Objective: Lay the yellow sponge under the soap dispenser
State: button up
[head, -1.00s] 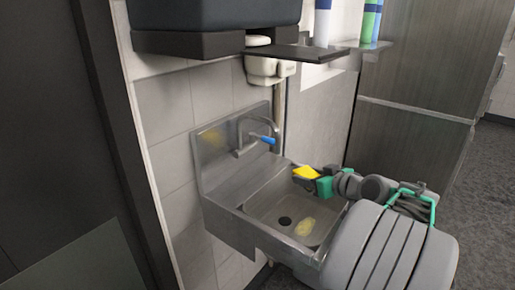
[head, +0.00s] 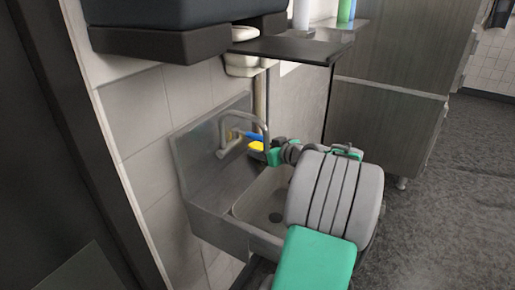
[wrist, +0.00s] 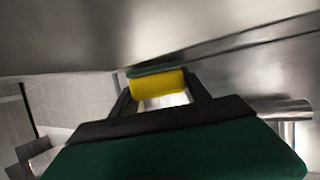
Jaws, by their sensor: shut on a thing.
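A white wall fixture (head: 245,66) and a large dark wall unit (head: 185,30) are above the sink; I cannot tell for sure which is the soap dispenser.
The steel sink (head: 205,205) has a curved faucet (head: 226,130) with a blue handle close to the sponge.

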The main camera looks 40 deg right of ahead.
jog(key=shift+w+a+f, duration=0.15)
jog(key=shift+w+f, duration=0.05)
jog(key=shift+w, duration=0.1)
jog(key=o, duration=1.4)
jog(key=shift+c, duration=0.2)
jog(key=shift+s+r, duration=0.1)
jog(key=shift+r, duration=0.25)
jog(key=v, duration=1.1)
jog(key=shift+s, duration=0.45)
